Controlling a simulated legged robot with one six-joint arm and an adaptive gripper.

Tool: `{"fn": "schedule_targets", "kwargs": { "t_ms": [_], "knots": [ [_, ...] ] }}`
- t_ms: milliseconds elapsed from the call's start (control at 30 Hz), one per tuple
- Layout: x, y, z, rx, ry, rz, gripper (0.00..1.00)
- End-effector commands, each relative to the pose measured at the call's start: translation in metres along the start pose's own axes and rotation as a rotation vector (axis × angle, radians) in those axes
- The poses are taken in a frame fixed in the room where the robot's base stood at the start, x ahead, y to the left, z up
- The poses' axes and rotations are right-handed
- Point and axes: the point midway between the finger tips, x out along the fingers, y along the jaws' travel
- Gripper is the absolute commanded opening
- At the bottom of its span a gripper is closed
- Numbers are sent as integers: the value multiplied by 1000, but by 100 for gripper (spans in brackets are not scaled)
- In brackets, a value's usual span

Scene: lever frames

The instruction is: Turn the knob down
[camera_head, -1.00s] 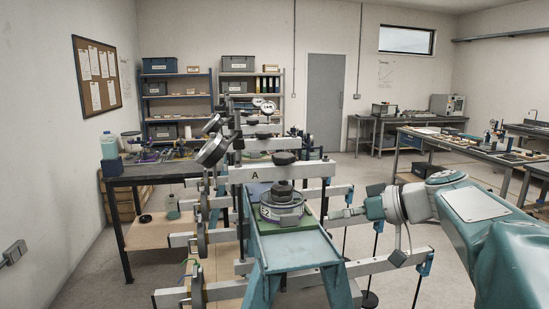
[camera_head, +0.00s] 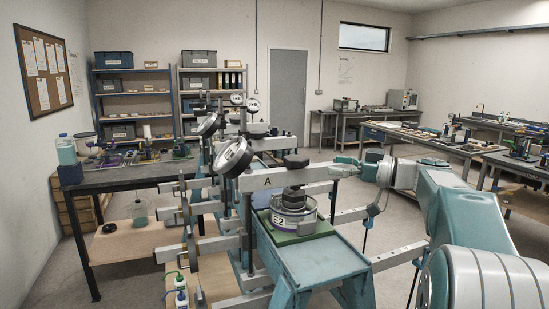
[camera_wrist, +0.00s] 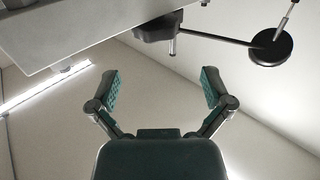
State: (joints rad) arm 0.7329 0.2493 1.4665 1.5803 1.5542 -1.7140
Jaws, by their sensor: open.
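A pale beam marked A (camera_head: 262,182) crosses above a blue stand (camera_head: 316,262) in the head view. A black knob (camera_head: 296,160) sits on top of the beam. A dark stacked piece (camera_head: 294,199) is below it, over a round cell marked E2 (camera_head: 293,220). I cannot tell which part is the task's knob.
Round dials (camera_head: 233,157) stand left of the beam. More lever beams lie behind and below. In the wrist view a pale beam (camera_wrist: 75,35) fills the upper left and a black disc (camera_wrist: 270,46) hangs upper right. Small bottles (camera_head: 181,290) are at the lower left.

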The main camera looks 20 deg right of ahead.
Motion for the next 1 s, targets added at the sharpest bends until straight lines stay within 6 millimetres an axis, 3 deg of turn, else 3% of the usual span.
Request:
{"fn": "schedule_targets", "kwargs": {
  "t_ms": [133,500,667,967,1000],
  "knots": [
    [19,1,1,2,0,-3,100],
    [97,-11,-1,-6,-10,-4,100],
    [109,-6,0,-3,-7,-3,100],
    [112,-5,0,-2,-7,0,100],
    [112,-6,0,-2,-7,0,96]
  ]
}}
